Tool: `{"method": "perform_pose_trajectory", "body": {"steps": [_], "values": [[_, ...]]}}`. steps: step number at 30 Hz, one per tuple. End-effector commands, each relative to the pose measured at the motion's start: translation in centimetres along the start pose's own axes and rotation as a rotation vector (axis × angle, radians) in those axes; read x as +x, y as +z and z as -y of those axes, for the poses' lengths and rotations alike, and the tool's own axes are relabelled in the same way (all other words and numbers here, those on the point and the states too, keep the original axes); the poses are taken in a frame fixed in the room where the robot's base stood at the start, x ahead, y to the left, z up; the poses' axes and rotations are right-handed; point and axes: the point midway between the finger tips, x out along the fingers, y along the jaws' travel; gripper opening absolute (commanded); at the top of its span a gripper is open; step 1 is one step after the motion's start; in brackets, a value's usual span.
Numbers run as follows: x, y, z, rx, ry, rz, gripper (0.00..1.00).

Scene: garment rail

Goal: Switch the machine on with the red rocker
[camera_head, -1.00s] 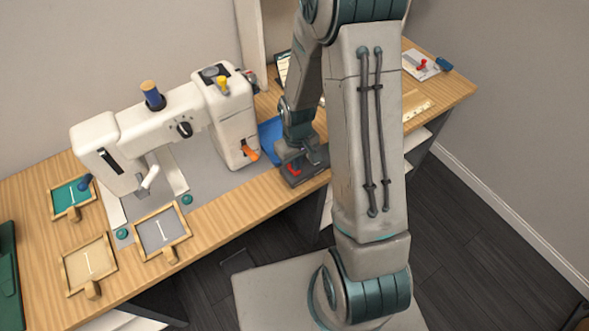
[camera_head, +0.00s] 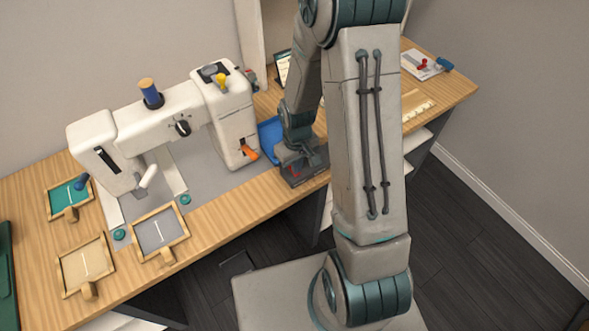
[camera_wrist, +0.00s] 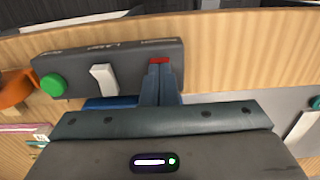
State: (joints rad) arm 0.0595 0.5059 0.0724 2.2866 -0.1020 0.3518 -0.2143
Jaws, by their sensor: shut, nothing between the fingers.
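The white sewing machine (camera_head: 222,112) stands on the wooden table, left of my arm. A dark grey switch box (camera_head: 312,171) sits near the table's front edge, right of the machine. In the wrist view the box (camera_wrist: 82,66) carries a round green button (camera_wrist: 53,85), a white rocker (camera_wrist: 104,79) and the red rocker (camera_wrist: 159,60). My gripper (camera_wrist: 160,72) is shut and empty, its fingertips at the red rocker and covering much of it. I cannot tell whether they touch it. In the head view my gripper (camera_head: 294,164) is over the box, with a little red showing.
An orange lever (camera_head: 249,153) sticks out of the machine near the box. A blue tray (camera_head: 268,140) lies behind my gripper. Several framed cloth pieces, one a grey frame (camera_head: 161,233), lie at the left.

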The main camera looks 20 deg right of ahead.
Motion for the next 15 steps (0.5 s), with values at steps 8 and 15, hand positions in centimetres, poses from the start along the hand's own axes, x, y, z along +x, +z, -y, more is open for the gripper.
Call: {"method": "perform_pose_trajectory", "body": {"steps": [8, 15], "values": [[-0.9, 0.0, 0.0, 0.000, 0.000, -0.001, 0.00], [-2.9, 0.0, 0.0, 0.000, 0.000, -0.002, 0.00]]}}
